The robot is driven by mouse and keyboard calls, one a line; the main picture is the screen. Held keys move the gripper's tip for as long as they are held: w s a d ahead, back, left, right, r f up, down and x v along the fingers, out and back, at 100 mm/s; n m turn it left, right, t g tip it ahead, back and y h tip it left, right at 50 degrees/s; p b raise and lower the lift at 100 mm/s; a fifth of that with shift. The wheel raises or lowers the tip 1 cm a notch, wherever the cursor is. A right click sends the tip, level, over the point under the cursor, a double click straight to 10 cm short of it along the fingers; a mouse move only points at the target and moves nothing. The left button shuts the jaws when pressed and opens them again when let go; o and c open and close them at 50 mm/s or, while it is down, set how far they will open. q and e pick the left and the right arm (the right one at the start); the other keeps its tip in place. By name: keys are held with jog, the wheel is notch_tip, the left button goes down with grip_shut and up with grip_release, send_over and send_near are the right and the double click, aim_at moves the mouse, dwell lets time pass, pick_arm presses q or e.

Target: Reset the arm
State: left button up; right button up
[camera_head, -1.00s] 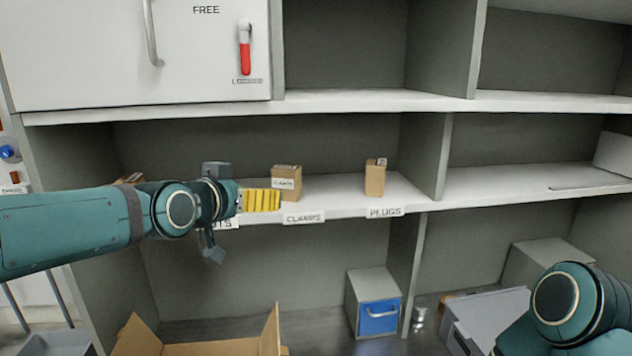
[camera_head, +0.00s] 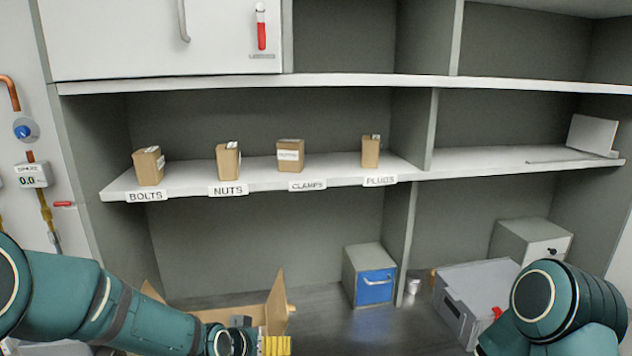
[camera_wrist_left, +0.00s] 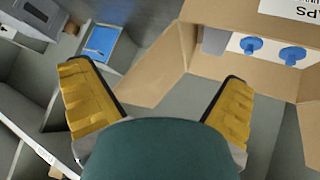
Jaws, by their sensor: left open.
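My left arm (camera_head: 110,300) comes in low from the left in the head view. My left gripper (camera_head: 274,346), with yellow fingers, is at the bottom edge in front of the open cardboard box (camera_head: 278,302). In the left wrist view its two yellow fingers (camera_wrist_left: 160,105) are spread wide with nothing held between them. The cardboard box also shows there (camera_wrist_left: 240,20), with blue knobbed items (camera_wrist_left: 251,45) inside. My right arm (camera_head: 560,310) shows at the lower right; its gripper is out of the picture.
Small cardboard boxes stand on the shelf (camera_head: 200,182) above the labels BOLTS, NUTS, CLAMPS and PLUGS. A blue-fronted drawer box (camera_head: 376,286), a grey case (camera_head: 470,285) and a grey cabinet (camera_head: 530,245) stand below.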

pick_arm(q)
jog(key=s+d+f+n+g+b, duration=0.1)
jog(key=s+f+g+b, duration=0.1)
jog(key=s+f, duration=0.7)
jog(key=s+f+n+g+b, duration=0.1)
jog(key=s+f+g, duration=0.3)
jog(key=s+f, duration=0.6)
notch_tip(320, 180, down, 7)
jog(key=shift+s+d+r+n+b, duration=0.1)
jog(key=shift+s+d+n+b, duration=0.05)
jog(key=shift+d+n+b, duration=0.35)
pick_arm(e)
notch_tip(320, 180, down, 6)
jog(key=shift+r, duration=0.25)
pick_arm(q)
jog(key=shift+a, duration=0.15)
